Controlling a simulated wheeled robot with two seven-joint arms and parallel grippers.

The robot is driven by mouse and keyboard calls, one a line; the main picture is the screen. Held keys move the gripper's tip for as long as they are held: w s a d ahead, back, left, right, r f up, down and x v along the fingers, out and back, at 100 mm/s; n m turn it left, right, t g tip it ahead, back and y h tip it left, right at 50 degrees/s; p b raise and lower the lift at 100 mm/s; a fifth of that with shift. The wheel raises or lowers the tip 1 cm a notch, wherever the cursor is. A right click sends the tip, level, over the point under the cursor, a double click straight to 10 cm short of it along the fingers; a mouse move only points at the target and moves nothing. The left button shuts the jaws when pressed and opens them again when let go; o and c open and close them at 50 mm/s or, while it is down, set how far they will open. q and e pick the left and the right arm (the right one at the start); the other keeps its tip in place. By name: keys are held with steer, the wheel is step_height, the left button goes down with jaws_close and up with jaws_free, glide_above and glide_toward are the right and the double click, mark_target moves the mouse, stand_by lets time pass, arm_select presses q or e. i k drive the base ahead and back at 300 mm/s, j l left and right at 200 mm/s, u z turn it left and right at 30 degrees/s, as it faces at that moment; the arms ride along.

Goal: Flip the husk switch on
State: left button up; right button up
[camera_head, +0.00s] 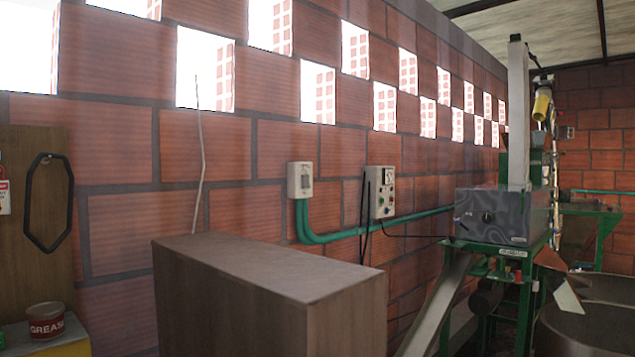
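No switch labelled husk can be read in this view. A grey control box (381,193) with a dark display and several small buttons or knobs hangs on the brick wall, right of the middle. A smaller pale box (300,180) with a window hangs to its left, with green conduit (318,238) running from it. The settings of the controls are too small to tell. Neither of my grippers is in view.
A brown wooden cabinet (270,266) stands in front of the wall below the boxes. A green-framed machine with a grey housing (488,217) and a sloping chute (436,305) stands to the right, by a large round tub (590,325). A red grease tin (46,320) sits at lower left.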

mark_target(304, 177)
steer(key=u, duration=3.7)
steer(key=k+u, duration=0.25)
steer(key=k, duration=0.25)
steer(key=k+u, duration=0.2)
steer(key=k, duration=0.3)
steer(key=k+j+u, duration=0.25)
steer(key=k, duration=0.25)
steer(key=k+j+u, duration=0.2)
steer(key=k, duration=0.3)
steer(key=k+l+u, duration=0.4)
steer(key=k, duration=0.4)
steer(key=k+l+u, duration=0.1)
steer(key=k+u, duration=0.3)
steer(key=k, duration=0.4)
steer(key=k+j+u, duration=0.15)
steer(key=k+u, duration=0.3)
steer(key=k, duration=0.4)
steer(key=k+z, duration=0.25)
steer(key=i+z, duration=0.1)
steer(key=z, duration=2.4)
